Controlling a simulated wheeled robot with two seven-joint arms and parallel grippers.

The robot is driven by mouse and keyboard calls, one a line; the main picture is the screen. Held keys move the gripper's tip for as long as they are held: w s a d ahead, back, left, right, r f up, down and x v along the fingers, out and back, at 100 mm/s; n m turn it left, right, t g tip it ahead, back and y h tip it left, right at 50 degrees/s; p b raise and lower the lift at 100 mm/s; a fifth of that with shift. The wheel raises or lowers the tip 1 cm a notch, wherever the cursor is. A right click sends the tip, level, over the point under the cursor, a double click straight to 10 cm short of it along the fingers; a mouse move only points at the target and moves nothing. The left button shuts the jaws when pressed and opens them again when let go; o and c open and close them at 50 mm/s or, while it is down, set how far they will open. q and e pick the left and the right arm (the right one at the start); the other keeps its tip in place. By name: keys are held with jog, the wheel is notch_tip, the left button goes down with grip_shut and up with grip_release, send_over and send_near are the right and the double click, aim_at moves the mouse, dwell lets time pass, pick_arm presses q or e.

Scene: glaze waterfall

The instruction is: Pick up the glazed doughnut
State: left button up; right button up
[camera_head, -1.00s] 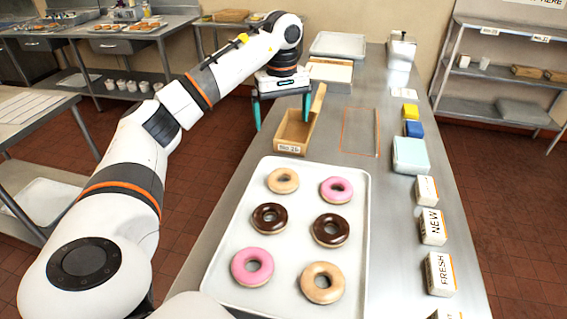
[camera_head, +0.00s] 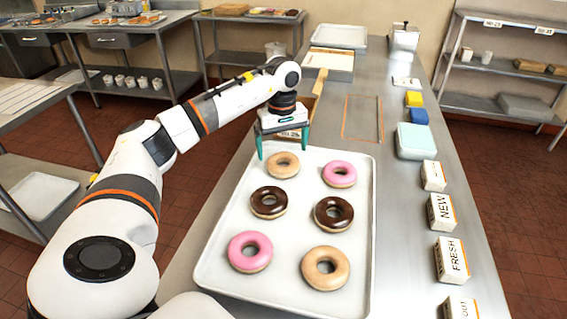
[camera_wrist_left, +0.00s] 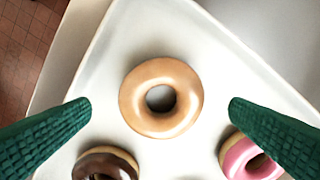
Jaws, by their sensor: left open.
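A tan glazed doughnut (camera_head: 283,165) lies at the far left of the white tray (camera_head: 222,215). A second tan glazed doughnut (camera_head: 325,267) lies at the near right of the tray. My left gripper (camera_head: 282,152) is open and empty above the far tan doughnut. In the left wrist view this doughnut (camera_wrist_left: 140,97) sits between the two green fingers (camera_wrist_left: 160,105), lower than them and not touched. Chocolate and pink doughnuts (camera_wrist_left: 105,165) (camera_wrist_left: 250,158) show partly at the lower edge of that view. My right gripper is not in view.
Two chocolate doughnuts (camera_head: 268,202) (camera_head: 333,213) and two pink ones (camera_head: 250,251) (camera_head: 339,174) share the tray. White blocks with words (camera_head: 452,260) and a light blue box (camera_head: 413,141) line the right side.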

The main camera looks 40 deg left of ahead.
aim_at(283, 158)
pick_arm(q)
notch_tip(283, 158, down, 4)
jog(key=shift+w+f+p, duration=0.15)
jog(key=shift+f+p, duration=0.1)
jog(key=shift+p, duration=0.3)
jog(key=shift+c, duration=0.3)
jog(key=c, duration=0.8)
